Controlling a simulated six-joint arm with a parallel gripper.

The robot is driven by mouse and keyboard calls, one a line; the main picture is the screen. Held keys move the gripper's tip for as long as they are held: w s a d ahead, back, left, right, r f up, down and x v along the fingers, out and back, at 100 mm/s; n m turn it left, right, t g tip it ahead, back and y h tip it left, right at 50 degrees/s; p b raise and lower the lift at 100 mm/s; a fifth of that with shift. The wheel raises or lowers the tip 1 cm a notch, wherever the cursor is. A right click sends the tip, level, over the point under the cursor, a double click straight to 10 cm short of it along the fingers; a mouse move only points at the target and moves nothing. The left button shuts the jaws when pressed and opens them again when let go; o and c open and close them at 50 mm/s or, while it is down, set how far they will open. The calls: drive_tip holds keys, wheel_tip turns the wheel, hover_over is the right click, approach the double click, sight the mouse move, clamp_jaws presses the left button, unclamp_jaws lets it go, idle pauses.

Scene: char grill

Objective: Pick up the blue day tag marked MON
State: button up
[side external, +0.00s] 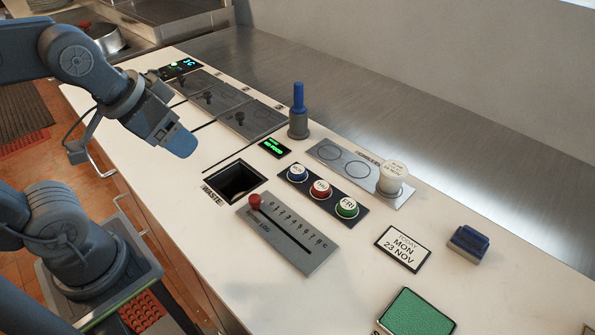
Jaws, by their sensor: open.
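The blue day tag (297,173) is a round piece with a white top at the left end of a dark strip (343,217). Its lettering is too small to read surely. A red tag (320,189) and a green tag marked FRI (347,208) sit beside it on the strip. My gripper (181,144) is open above the counter, up and to the left of the blue tag and well apart from it. The gap between its fingers cannot be made out from this side.
A square waste opening (236,181) and a slider panel with a red knob (255,201) lie left of the strip. A blue-handled tool (298,112) stands behind it. A white-topped piece (393,179) stands right. A MON 23 NOV card (403,249) lies in front.

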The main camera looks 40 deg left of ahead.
drive_tip(key=shift+o, duration=0.2)
drive_tip(key=m+g, duration=0.6)
drive_tip(key=m, duration=1.5)
hover_over(297, 169)
drive_tip(key=f, duration=1.3)
drive_tip(key=shift+w+a, duration=0.2)
drive_tip(key=shift+a, duration=0.1)
drive_tip(key=shift+s+d+f, duration=0.1)
drive_tip(key=shift+d+f, duration=0.1)
drive_tip(key=shift+f, duration=1.15)
drive_tip(key=shift+s+d+f, duration=0.1)
drive_tip(key=shift+d+f, duration=0.05)
drive_tip(key=shift+f, duration=1.15)
drive_tip(key=shift+c, duration=0.5)
drive_tip(key=c, duration=0.9)
